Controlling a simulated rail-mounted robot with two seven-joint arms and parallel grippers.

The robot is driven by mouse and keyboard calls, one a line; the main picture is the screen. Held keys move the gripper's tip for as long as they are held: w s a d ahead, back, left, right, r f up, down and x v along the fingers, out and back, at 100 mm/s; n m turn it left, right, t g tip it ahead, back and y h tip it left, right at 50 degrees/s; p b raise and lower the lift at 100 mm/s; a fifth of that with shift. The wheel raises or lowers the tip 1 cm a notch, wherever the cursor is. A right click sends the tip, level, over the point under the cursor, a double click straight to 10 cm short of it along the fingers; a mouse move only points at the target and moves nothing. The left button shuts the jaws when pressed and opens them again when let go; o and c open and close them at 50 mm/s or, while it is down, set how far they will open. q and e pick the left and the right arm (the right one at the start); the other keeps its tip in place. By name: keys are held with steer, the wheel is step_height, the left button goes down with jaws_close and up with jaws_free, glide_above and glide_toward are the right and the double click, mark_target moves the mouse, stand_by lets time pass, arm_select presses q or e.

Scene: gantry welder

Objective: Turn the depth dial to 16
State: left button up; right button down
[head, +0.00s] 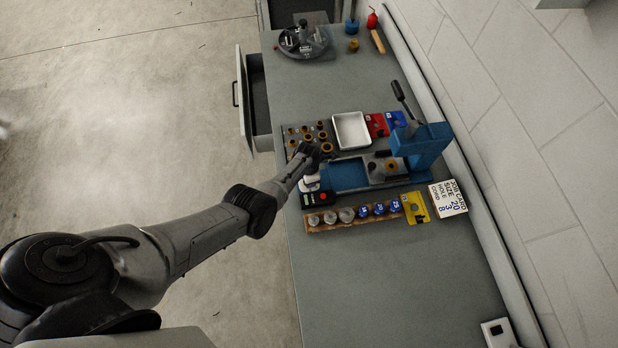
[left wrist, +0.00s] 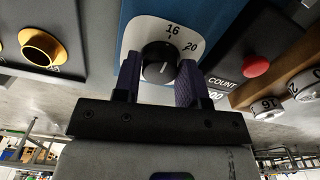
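The depth dial is a black knob (left wrist: 159,64) with a small white pointer line, on a white plate (left wrist: 140,33) fixed to the blue machine's end. In the left wrist view the plate shows 16 above the knob and 20 at the upper right; the pointer line lies near the knob's middle, roughly upright. My left gripper (left wrist: 160,74) has one finger on each side of the knob, very close to it. I cannot tell whether the fingers press on it. In the head view my arm covers the dial. My right gripper is not in view.
A black count box (head: 318,197) with a red button stands close beside the dial. A wooden rack (head: 331,219) of numbered knobs lies nearby. A dark holder with brass collars (head: 327,146), a white tray (head: 352,130) and the blue press (head: 426,143) crowd the other side. The near bench is clear.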

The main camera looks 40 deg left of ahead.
arm_select(q)
steer(key=o, duration=0.4)
steer(key=shift+r, duration=0.15)
steer(key=shift+r+p, duration=0.3)
step_height(320, 180, up, 6)
steer(key=p, duration=0.3)
steer(key=shift+f, duration=0.15)
steer(key=shift+r+p, duration=0.5)
steer(key=shift+r, duration=3.1)
